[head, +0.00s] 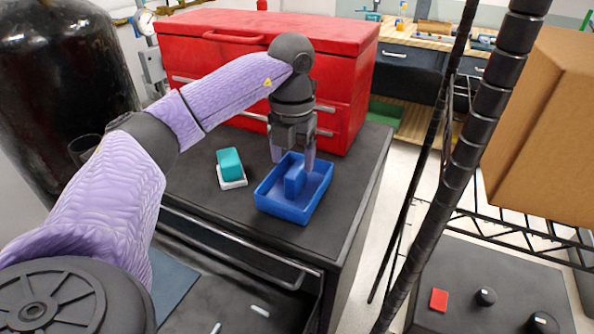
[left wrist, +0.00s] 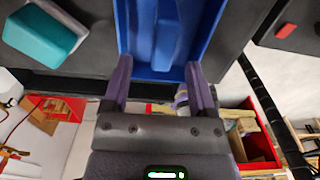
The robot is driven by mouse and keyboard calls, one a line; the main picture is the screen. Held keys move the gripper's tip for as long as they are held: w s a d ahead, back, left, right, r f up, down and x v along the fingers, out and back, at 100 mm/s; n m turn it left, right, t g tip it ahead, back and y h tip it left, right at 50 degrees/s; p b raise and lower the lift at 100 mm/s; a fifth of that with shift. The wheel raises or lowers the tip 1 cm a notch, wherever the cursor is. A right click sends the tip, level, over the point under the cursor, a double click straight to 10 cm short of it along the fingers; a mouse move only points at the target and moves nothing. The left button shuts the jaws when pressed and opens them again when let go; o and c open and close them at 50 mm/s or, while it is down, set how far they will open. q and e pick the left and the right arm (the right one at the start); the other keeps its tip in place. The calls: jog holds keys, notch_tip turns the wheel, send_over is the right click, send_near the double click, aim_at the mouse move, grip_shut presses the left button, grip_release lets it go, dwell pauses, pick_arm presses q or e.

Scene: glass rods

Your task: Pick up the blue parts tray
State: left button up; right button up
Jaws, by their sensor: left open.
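The blue parts tray (head: 284,211) sits on the dark cabinet top in the head view. A raised blue block or grip stands along its middle. My left gripper (head: 293,159) points down over the tray's far end, its two fingers apart. In the left wrist view the tray (left wrist: 203,25) runs up from between the open fingertips (left wrist: 159,66), with the raised middle part lying between them. The fingers hold nothing. Whether the fingertips touch the tray cannot be told. My right gripper is not in view.
A teal block on a white base (head: 230,165) stands left of the tray. A red tool chest (head: 225,55) rises close behind the gripper. The cabinet top (head: 195,172) ends to the tray's right. A black rack with a cardboard box (head: 540,130) stands further right.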

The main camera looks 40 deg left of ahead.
aim_at(296, 168)
pick_arm(q)
jog(key=f, duration=0.2)
jog(key=f+b, duration=0.1)
jog(key=f, duration=0.1)
jog(key=f+b, duration=0.1)
jog(key=f, duration=0.1)
jog(key=shift+w, duration=0.35)
jog(key=shift+r, duration=0.1)
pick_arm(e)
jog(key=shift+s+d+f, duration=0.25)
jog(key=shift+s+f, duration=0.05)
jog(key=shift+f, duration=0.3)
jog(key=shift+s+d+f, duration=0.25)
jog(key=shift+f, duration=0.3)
pick_arm(q)
grip_shut()
